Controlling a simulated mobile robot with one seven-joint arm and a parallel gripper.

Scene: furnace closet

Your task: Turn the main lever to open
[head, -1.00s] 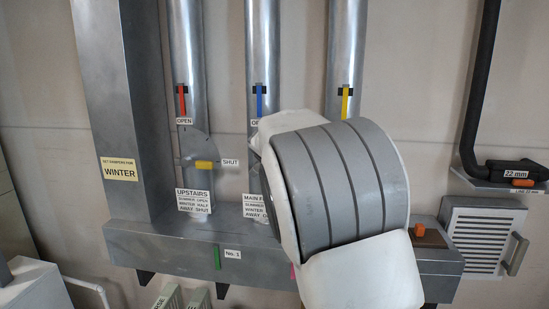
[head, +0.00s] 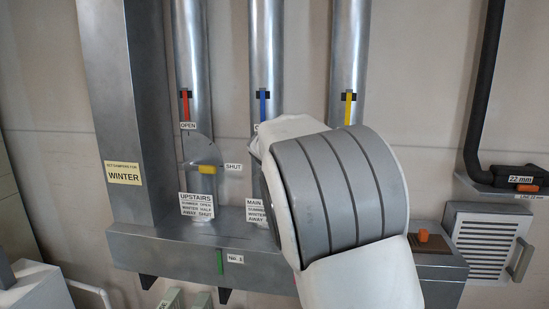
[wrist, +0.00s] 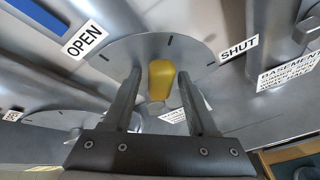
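The main lever's yellow handle (wrist: 161,78) shows in the wrist view in front of a grey half-round dial plate (wrist: 125,52). The plate has an OPEN label (wrist: 86,40) at its left and a SHUT label (wrist: 239,49) at its right. My gripper (wrist: 160,84) is open, with one finger on each side of the handle and a visible gap on both sides. In the head view my arm hides the main lever, its dial and my gripper. The main duct (head: 267,60) with its blue strip (head: 262,106) shows above my arm.
The upstairs damper's yellow lever (head: 206,169) is left of my arm, beside its SHUT label. The yellow-strip duct (head: 346,50) rises behind my arm. A horizontal metal duct (head: 160,250) runs below. A small orange block (head: 423,236) is to the right.

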